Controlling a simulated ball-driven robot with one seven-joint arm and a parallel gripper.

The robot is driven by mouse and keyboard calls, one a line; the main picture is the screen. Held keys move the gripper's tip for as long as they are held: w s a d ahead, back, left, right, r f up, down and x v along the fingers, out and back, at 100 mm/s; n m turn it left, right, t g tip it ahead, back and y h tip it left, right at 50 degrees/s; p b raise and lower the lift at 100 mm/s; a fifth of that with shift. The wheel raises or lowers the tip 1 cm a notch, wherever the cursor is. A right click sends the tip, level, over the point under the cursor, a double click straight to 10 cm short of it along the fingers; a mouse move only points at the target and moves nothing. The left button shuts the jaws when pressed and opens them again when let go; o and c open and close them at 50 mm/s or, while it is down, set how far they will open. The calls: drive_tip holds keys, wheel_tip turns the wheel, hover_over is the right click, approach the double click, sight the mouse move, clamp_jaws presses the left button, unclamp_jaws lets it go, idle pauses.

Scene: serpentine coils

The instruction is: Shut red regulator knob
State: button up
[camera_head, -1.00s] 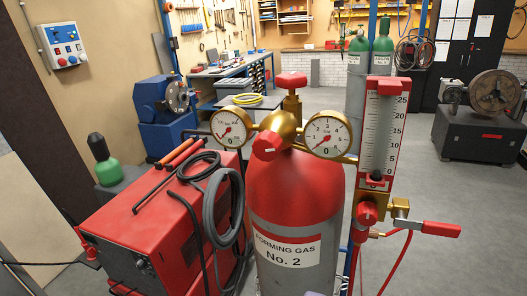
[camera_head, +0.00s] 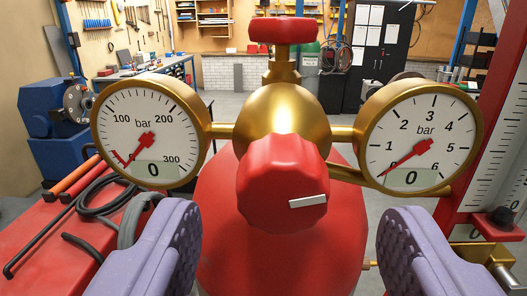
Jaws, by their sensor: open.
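The red regulator knob (camera_head: 282,180) is in the middle of the view, on the front of the round brass regulator body (camera_head: 284,110). It has a white marker bar on its face at the lower right. My gripper (camera_head: 285,240) shows as two purple padded fingers at the bottom left and right. The fingers are open and empty, spread wide below the knob and apart from it. The left gauge (camera_head: 150,120) and the right gauge (camera_head: 418,135) each show 0 on their displays. The red cylinder (camera_head: 280,255) stands below and behind the knob.
A red valve handwheel (camera_head: 282,30) sits above the regulator. A flow meter (camera_head: 500,150) with a red frame stands close on the right. A red machine (camera_head: 40,250) with black cables lies at the left. Workbenches and a black cabinet are far behind.

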sight(283, 199)
drive_tip(key=w, duration=0.3)
drive_tip(key=shift+a, duration=0.2)
drive_tip(key=shift+w+d, duration=0.1)
drive_tip(key=shift+w, duration=0.5)
drive_tip(key=shift+c, duration=0.4)
drive_tip(key=c, duration=1)
drive_tip(key=shift+o, duration=0.2)
